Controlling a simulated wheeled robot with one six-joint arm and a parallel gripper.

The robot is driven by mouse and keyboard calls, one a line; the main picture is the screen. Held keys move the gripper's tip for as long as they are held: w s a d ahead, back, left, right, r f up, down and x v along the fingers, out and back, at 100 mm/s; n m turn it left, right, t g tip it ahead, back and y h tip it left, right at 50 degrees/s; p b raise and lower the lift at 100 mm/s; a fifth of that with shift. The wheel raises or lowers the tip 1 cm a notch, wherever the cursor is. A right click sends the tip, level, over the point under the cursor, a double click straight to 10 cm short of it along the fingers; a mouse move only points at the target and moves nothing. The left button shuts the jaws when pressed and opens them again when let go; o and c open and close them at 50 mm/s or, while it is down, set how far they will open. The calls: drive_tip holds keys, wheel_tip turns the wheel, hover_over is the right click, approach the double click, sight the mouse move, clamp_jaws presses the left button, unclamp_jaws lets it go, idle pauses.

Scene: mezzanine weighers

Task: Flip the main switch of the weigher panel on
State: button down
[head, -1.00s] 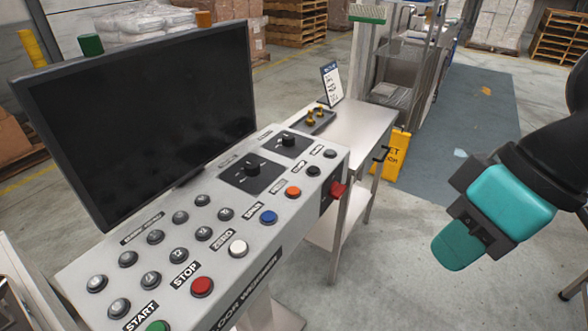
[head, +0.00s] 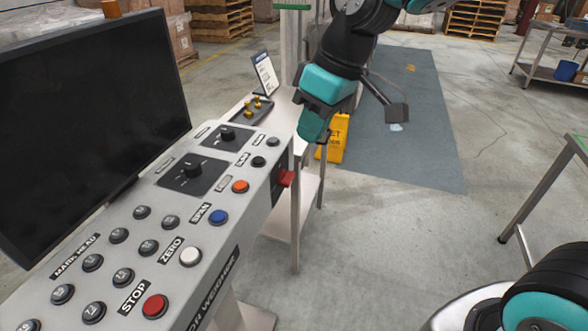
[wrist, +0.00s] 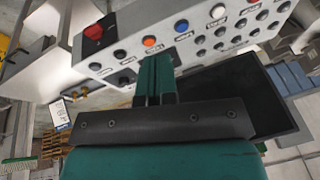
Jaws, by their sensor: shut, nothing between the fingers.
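The weigher panel (head: 222,255) is a grey sloped console with round buttons and two black rotary knobs. A red switch (head: 287,178) sits on a dark plate on its right end face and sticks outward. It also shows as a red knob in the wrist view (wrist: 97,31), at the upper left; its exact on or off position cannot be told. My gripper (head: 311,128) is shut and empty. It points down, apart from the red switch and above it in the head view. In the wrist view, the closed fingers (wrist: 156,72) overlap the panel's edge near the black button.
A dark monitor (head: 95,120) stands behind the panel. A metal side table (head: 283,112) beyond holds a tray of brass weights (head: 253,108) and a sign (head: 264,73). A yellow wet-floor sign (head: 333,140) stands near it.

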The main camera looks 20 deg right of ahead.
drive_tip(key=w+d+f+n+b, duration=0.1)
drive_tip(key=w+f, duration=0.2)
drive_tip(key=w, duration=0.3)
drive_tip(key=w+d+f+b, duration=0.1)
drive_tip(key=w+d+f, duration=0.15)
drive_tip(key=w, duration=0.35)
drive_tip(key=n+h, duration=0.1)
hover_over(294, 172)
drive_tip(key=s+d, duration=0.2)
drive_tip(key=d, duration=0.1)
drive_tip(key=d+x, duration=0.1)
drive_tip(key=x, duration=0.5)
drive_tip(key=shift+f+t+b, duration=0.35)
drive_tip(key=shift+t+b, duration=0.05)
drive_tip(key=shift+b, duration=0.05)
drive_tip(key=shift+a+f, duration=0.15)
drive_tip(key=p+x, duration=0.1)
drive_tip(key=x, duration=0.3)
drive_tip(key=p+x, duration=0.1)
drive_tip(key=x, duration=0.3)
drive_tip(key=p+x, duration=0.1)
drive_tip(key=x, duration=0.3)
drive_tip(key=shift+s+d+f+p, duration=0.2)
drive_tip(key=shift+f+p, duration=0.05)
drive_tip(key=shift+p, duration=0.05)
drive_tip(key=shift+f, duration=0.6)
